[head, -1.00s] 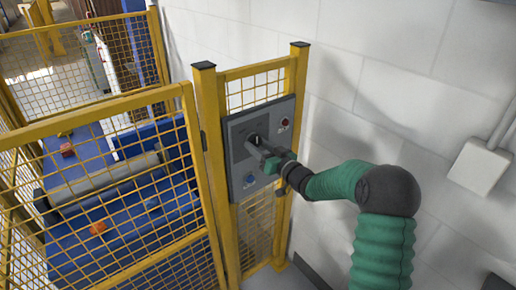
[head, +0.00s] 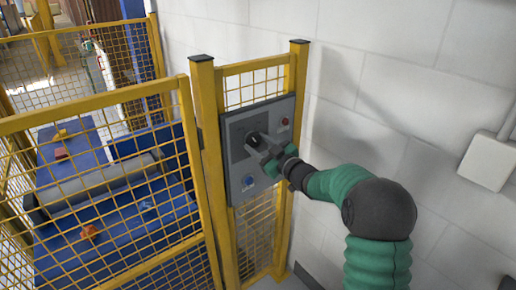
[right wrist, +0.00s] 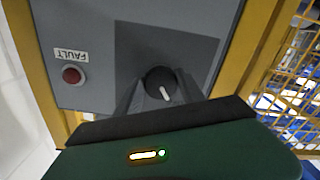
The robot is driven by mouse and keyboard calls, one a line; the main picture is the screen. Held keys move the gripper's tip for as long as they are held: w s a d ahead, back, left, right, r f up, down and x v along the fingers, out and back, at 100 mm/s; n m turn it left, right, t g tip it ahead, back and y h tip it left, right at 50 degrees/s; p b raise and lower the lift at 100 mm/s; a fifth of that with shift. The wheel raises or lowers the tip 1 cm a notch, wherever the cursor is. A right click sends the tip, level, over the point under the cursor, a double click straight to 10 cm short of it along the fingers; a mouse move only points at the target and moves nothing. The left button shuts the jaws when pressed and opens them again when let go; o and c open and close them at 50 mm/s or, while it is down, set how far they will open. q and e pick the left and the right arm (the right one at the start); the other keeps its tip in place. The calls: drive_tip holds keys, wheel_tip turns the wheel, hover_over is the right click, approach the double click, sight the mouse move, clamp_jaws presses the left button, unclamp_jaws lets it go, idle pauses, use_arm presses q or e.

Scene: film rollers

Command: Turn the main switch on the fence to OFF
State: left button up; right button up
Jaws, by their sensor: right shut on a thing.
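The main switch is a round black knob (right wrist: 157,76) with a white pointer mark, on a dark plate of the grey control panel (head: 240,178) on the yellow fence. In the right wrist view the pointer slants down and slightly right. My right gripper (head: 257,143) is at the knob, with one finger on each side, shut on it. The fingers partly hide the knob in the head view, and I cannot read any ON or OFF lettering. My left gripper is not in view.
A white wall (head: 400,60) is close on the right.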

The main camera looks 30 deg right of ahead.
idle(0.4)
drive_tip(key=o, duration=1.4)
drive_tip(key=shift+c, duration=0.2)
drive_tip(key=s+d, duration=0.1)
drive_tip(key=s, duration=1.5)
drive_tip(key=shift+s+d+b, duration=0.25)
drive_tip(key=shift+s+b, duration=0.1)
drive_tip(key=shift+b, duration=0.1)
drive_tip(key=shift+f, duration=0.1)
